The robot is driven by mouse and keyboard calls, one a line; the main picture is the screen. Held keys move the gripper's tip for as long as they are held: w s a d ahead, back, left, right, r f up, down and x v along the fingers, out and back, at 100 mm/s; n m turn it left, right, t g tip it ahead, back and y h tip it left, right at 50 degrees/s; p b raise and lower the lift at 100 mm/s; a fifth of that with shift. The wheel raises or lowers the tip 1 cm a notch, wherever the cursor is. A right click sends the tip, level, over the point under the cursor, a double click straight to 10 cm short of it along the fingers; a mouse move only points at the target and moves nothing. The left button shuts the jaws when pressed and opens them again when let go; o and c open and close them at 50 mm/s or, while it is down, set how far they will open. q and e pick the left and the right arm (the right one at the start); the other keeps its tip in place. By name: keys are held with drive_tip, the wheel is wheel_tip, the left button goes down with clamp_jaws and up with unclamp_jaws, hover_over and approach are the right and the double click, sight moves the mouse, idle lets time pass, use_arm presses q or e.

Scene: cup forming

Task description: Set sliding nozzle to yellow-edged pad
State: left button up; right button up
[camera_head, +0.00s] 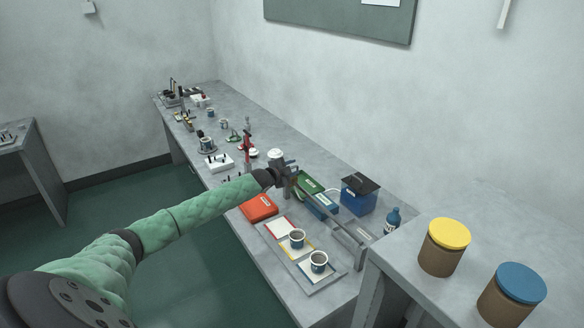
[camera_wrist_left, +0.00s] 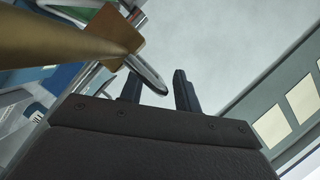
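My left gripper (camera_head: 287,177) is above the bench behind the tray, at the far end of a grey rail. In the left wrist view its two fingers (camera_wrist_left: 158,92) stand apart. The rounded end of a metal loop handle (camera_wrist_left: 150,77) reaches between them; contact cannot be told. A brass-coloured tapering part (camera_wrist_left: 70,35) with a brown block fills the upper left there, apparently the sliding nozzle. In the head view the nozzle is mostly hidden by my gripper. My right gripper is not in view.
The grey rail (camera_head: 343,228) runs beside the tray (camera_head: 325,285). A red box (camera_head: 258,207), green box (camera_head: 306,184), blue box (camera_head: 358,197) and bottle (camera_head: 392,220) stand nearby.

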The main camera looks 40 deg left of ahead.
use_arm(q)
drive_tip(key=shift+c, duration=0.2)
clamp_jaws()
